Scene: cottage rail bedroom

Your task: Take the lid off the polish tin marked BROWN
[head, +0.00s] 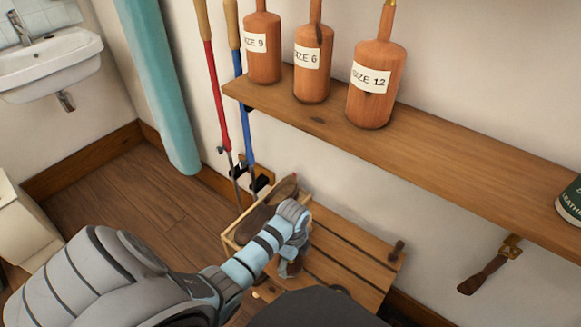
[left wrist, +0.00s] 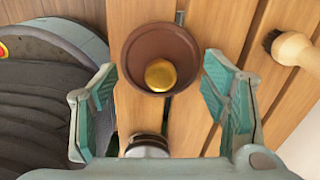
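In the left wrist view a round brown lid-like disc (left wrist: 138,52) with a gold knob (left wrist: 161,75) sits over the wooden slats, seen from above. No marking on it can be read, and any tin under it is hidden. My left gripper (left wrist: 160,82) is open, one finger on each side of the disc's near part, with nothing held. My right gripper is not in view.
The slatted bench (head: 340,262) holds a brush (left wrist: 292,48) and a small dark round object (left wrist: 147,143). Above is a shelf (head: 450,170) with SIZE bottles (head: 375,85) and a green tin (head: 571,205).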

